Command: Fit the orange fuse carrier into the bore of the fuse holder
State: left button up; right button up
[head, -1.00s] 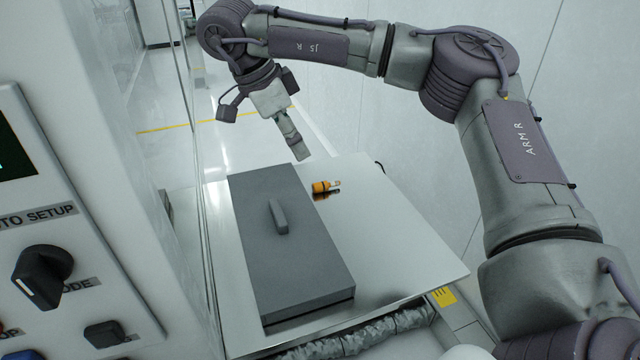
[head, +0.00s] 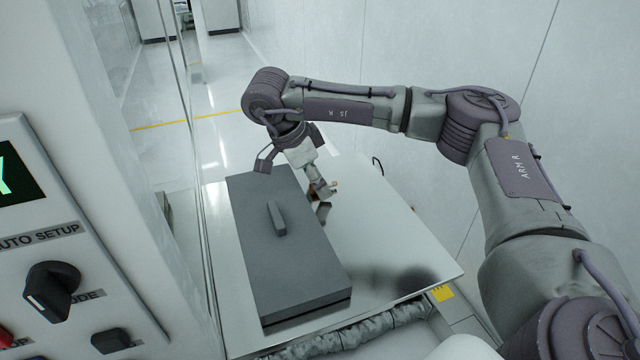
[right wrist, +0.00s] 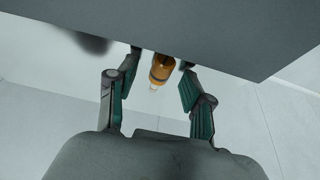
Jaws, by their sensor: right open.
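The orange fuse carrier (right wrist: 161,70), with a pale tip, lies on the table. It shows between the spread fingers of my right gripper (right wrist: 160,77) in the right wrist view. In the head view the right gripper (head: 326,201) is low over the table, and its fingers cover most of the carrier (head: 335,184). The right gripper is open, with a gap to the carrier on the left finger's side; I cannot tell whether it touches on the right. The fuse holder and its bore do not show. My left gripper is not in view.
A long grey box (head: 290,262) with a raised handle (head: 276,218) lies on the shiny table (head: 390,235), close beside the right gripper. A control panel with a black knob (head: 50,290) stands at left. The table's right part is clear.

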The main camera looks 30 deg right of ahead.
jog(key=c, duration=0.9)
